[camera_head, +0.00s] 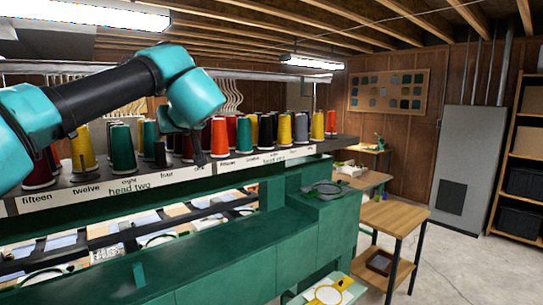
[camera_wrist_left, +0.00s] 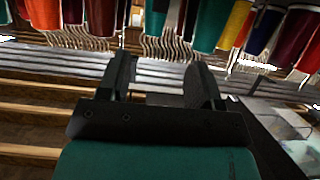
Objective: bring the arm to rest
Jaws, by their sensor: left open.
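My left arm (camera_head: 110,92) comes in from the left and reaches over the thread rack in the head view. My left gripper (camera_head: 179,155) points down in front of the cones; its dark fingers are partly hard to make out against them. In the left wrist view, the two black fingers of the left gripper (camera_wrist_left: 160,82) stand apart with nothing between them. That view shows the cones upside down along its top edge. My right gripper is in neither view.
A labelled shelf (camera_head: 110,183) carries several thread cones, such as a red cone (camera_head: 219,138) and a teal cone (camera_head: 122,148). A green machine (camera_head: 230,255) stands below. A wooden side table (camera_head: 392,217) and a grey cabinet (camera_head: 465,165) stand to the right, with open floor between.

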